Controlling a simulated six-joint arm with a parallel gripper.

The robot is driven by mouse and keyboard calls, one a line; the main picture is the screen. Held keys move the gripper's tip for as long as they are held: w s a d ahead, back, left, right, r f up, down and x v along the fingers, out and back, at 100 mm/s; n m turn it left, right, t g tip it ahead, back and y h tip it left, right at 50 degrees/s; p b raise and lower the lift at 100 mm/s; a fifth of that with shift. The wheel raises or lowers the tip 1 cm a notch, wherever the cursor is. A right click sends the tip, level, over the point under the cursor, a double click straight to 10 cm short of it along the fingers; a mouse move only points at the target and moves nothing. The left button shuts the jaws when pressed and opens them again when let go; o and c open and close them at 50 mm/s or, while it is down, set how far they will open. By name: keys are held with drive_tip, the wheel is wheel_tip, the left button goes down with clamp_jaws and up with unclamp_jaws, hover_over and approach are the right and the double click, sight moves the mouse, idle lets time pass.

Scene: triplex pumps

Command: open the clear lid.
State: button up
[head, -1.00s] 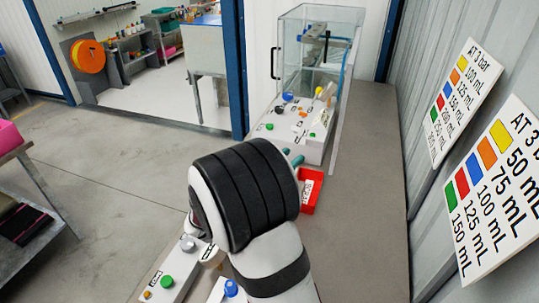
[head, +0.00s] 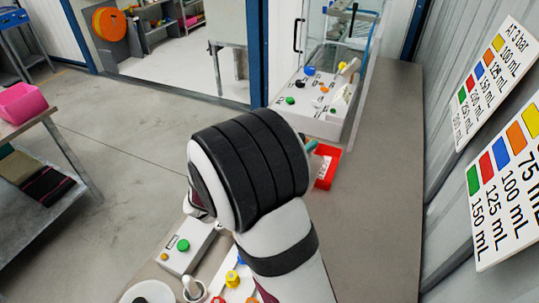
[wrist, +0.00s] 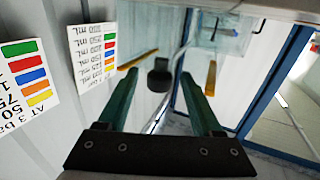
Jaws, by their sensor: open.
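The only clear see-through thing I can make out in the head view is a glass-like case (head: 341,20) at the back, cut off by the top edge. A black handle (head: 298,35) shows at its left side. I cannot tell which part is the lid. My gripper (wrist: 160,74) has two green fingers spread apart with nothing held between them. A dark rounded thing shows beyond the gap; I cannot tell what it is. In the head view my arm hides most of the gripper; only a teal bit shows near the red bin.
A white panel (head: 314,104) with coloured knobs stands before the case. A red bin (head: 327,168) sits on the grey bench (head: 378,210). Another knobbed panel (head: 187,245) is at the lower left. Colour-coded signs (head: 508,165) hang on the right wall.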

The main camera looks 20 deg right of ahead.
drive_tip(key=v, duration=1.1)
drive_tip(key=shift+s+a, duration=0.2)
drive_tip(key=shift+a, duration=0.15)
drive_tip(key=shift+f, duration=0.1)
drive_tip(key=s+d+f+n+g+y, duration=0.1)
drive_tip(key=s+d+f+g+y, duration=0.25)
drive_tip(key=s, duration=0.55)
drive_tip(key=s+d+n+g+y, duration=0.2)
drive_tip(key=s+d+g+y, duration=0.15)
drive_tip(key=s+g, duration=0.4)
drive_tip(key=s+a+f+n+t+y, duration=0.1)
drive_tip(key=s+a+n+t+y, duration=0.1)
drive_tip(key=a+y, duration=0.3)
drive_tip(key=s+a+f+n+t+y, duration=0.2)
drive_tip(key=s+a+n+y, duration=0.1)
drive_tip(key=s+a+y, duration=0.2)
drive_tip(key=a+y, duration=0.1)
drive_tip(key=a, duration=0.1)
drive_tip(key=shift+a, duration=0.3)
